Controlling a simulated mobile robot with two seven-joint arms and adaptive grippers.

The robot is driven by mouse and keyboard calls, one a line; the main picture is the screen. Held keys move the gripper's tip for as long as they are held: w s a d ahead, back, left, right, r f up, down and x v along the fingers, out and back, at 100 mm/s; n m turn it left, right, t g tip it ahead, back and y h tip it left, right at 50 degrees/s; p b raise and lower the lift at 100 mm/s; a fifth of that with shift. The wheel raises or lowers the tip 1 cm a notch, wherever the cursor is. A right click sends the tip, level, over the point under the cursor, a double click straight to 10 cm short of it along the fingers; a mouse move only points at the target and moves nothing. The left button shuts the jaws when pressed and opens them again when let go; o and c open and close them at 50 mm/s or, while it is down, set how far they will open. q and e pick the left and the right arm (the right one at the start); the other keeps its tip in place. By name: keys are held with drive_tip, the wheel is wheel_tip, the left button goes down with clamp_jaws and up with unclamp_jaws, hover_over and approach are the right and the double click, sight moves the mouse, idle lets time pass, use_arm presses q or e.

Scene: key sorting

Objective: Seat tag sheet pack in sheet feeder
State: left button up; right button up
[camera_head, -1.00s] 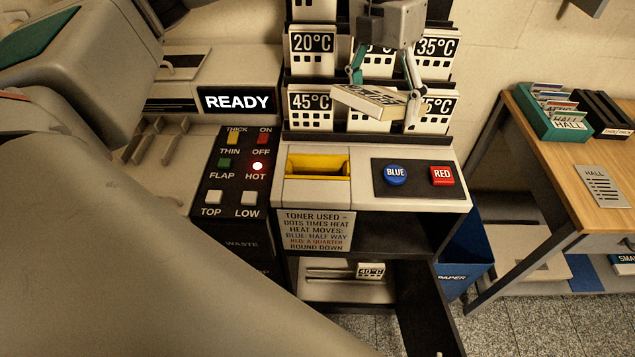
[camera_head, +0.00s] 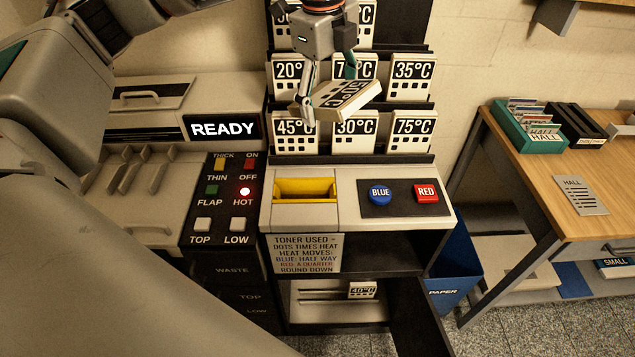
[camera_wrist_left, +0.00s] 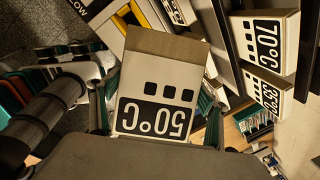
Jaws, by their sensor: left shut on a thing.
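My left gripper (camera_head: 328,92) is shut on a white sheet pack (camera_head: 347,99) labelled 50°C. It holds the pack tilted in the air, in front of the rack of packs. In the left wrist view the pack (camera_wrist_left: 165,78) sits between the fingers, with three black squares above its label and a brown edge on the far side. A machine with a yellow-lined slot (camera_head: 305,188) stands below the pack, apart from it. An open lower compartment holds a 40°C pack (camera_head: 362,290). I cannot tell which opening is the sheet feeder. My right gripper is not in view.
The rack (camera_head: 350,158) holds several temperature packs. Blue (camera_head: 380,194) and red (camera_head: 426,193) buttons sit right of the yellow slot. A READY display (camera_head: 222,129) and a switch panel (camera_head: 222,190) are left. A blue paper bin (camera_head: 452,262) and wooden table (camera_head: 595,230) stand right.

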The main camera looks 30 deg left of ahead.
use_arm(q)
wheel_tip(320, 180, down, 18)
drive_tip(key=p, duration=0.1)
drive_tip(key=shift+r, duration=0.25)
drive_tip(key=shift+f+b, duration=0.4)
drive_tip(key=shift+f, duration=0.15)
drive_tip(key=shift+f, duration=0.1)
drive_tip(key=o, duration=1.3)
